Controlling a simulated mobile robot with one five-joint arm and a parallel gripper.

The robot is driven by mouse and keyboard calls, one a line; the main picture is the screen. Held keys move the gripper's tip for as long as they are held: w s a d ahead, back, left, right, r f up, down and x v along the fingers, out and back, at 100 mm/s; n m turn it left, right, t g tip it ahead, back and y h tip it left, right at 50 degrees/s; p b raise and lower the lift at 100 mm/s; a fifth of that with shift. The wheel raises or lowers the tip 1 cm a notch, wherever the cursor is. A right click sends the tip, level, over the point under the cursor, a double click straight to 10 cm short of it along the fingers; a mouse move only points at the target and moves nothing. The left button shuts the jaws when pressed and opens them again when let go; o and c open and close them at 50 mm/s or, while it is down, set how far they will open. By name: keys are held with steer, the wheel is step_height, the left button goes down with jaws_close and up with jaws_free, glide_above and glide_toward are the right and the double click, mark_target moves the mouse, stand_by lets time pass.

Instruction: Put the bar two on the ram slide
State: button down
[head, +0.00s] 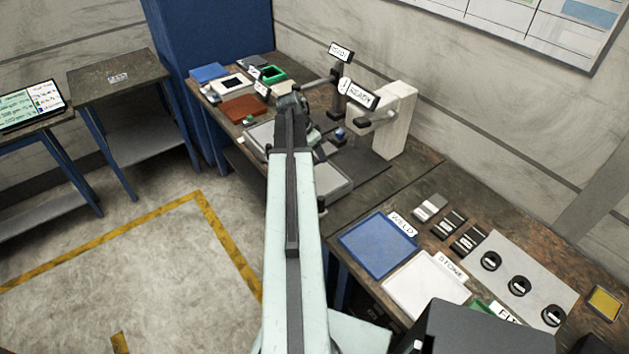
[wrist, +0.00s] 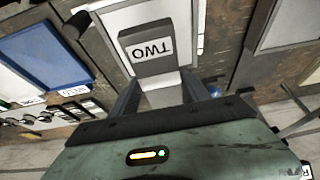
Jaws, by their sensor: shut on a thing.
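The bar two (wrist: 150,50), a grey block with a white label reading TWO, is between the two fingers of my gripper (wrist: 160,90) in the wrist view. The label is upside down there. My gripper is shut on it, over a pale panel with a grey border (wrist: 195,25). In the head view my arm reaches to the bench at the back, where its end (head: 292,102) hides the bar. A white upright stand (head: 397,122) with a READY sign (head: 362,94) is right of the arm's end. I cannot tell which part is the ram slide.
A grey tray (head: 333,184) lies partly behind my arm. A blue WELD tray (head: 377,246), a white STONE tray (head: 425,286), several dark labelled blocks (head: 450,222) and black rings (head: 519,286) occupy the right bench. Colored trays (head: 244,108) crowd the back bench. Floor at left is open.

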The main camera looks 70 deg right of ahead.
steer(key=b, duration=0.6)
glide_above(321, 177)
steer(key=a, duration=0.1)
steer(key=f, duration=0.6)
steer(key=shift+w+a+f, duration=0.1)
steer(key=shift+w+f, duration=0.1)
steer(key=shift+w, duration=0.2)
step_height(321, 177, down, 4)
steer(key=b, duration=0.4)
steer(key=shift+r, duration=0.3)
steer(key=shift+f, duration=0.15)
steer(key=c, duration=0.5)
jaws_free()
steer(key=shift+a+r+p, duration=0.15)
steer(key=shift+r+p, duration=0.3)
steer(key=shift+r, duration=0.1)
steer(key=p+v, duration=1)
steer(key=v, duration=0.1)
steer(key=shift+r, duration=0.2)
steer(key=shift+w+f, duration=0.1)
